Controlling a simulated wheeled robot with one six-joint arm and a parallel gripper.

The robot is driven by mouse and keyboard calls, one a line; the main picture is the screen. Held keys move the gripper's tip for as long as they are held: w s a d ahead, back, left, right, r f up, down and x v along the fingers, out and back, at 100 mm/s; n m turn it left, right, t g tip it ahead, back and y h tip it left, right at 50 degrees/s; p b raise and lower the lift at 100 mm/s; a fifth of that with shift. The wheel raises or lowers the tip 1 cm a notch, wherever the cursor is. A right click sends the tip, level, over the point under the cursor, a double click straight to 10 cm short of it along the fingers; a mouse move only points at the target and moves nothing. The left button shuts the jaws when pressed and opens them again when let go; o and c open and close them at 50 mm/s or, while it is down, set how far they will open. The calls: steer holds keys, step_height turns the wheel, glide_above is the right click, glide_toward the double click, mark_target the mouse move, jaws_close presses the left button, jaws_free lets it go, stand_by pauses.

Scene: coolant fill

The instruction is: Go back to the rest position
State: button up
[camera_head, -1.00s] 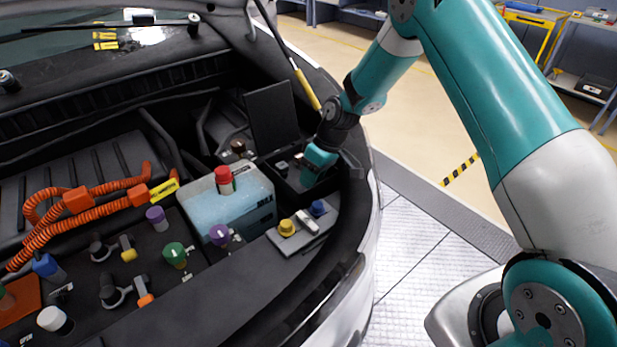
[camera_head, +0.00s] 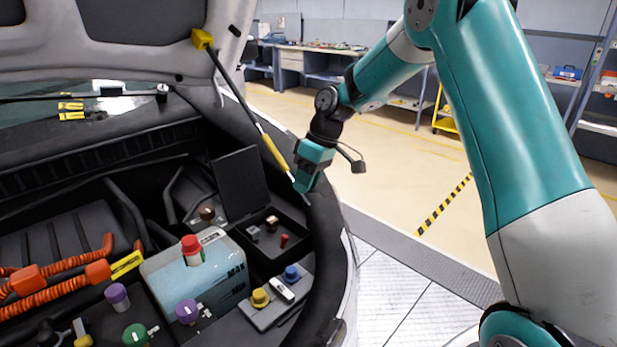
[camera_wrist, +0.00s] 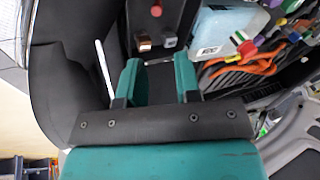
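My gripper (camera_head: 301,188) is teal and hangs above the right rim of the engine bay, beside the black open box (camera_head: 290,262). In the wrist view my gripper (camera_wrist: 157,75) has its two teal fingers apart, with nothing held between them. The coolant tank (camera_head: 208,270) is pale blue with a red cap (camera_head: 191,249) seated on top, left of and below my gripper. The tank also shows in the wrist view (camera_wrist: 213,30).
A hood strut (camera_head: 272,152) with a yellow sleeve passes close to the left of my gripper. A black lid (camera_head: 240,185) stands upright behind the box. Small parts, including a red one (camera_head: 284,240), lie in the box. Open floor (camera_head: 400,170) lies to the right.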

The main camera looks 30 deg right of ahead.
steer(key=shift+d+r, duration=0.25)
steer(key=shift+r, duration=0.45)
steer(key=s+a+r, duration=0.4)
steer(key=s+a, duration=0.1)
steer(key=s, duration=0.2)
steer(key=s+a+r, duration=0.4)
steer(key=s+a, duration=0.2)
steer(key=s, duration=0.1)
steer(key=s+a, duration=0.3)
steer(key=s, duration=1.4)
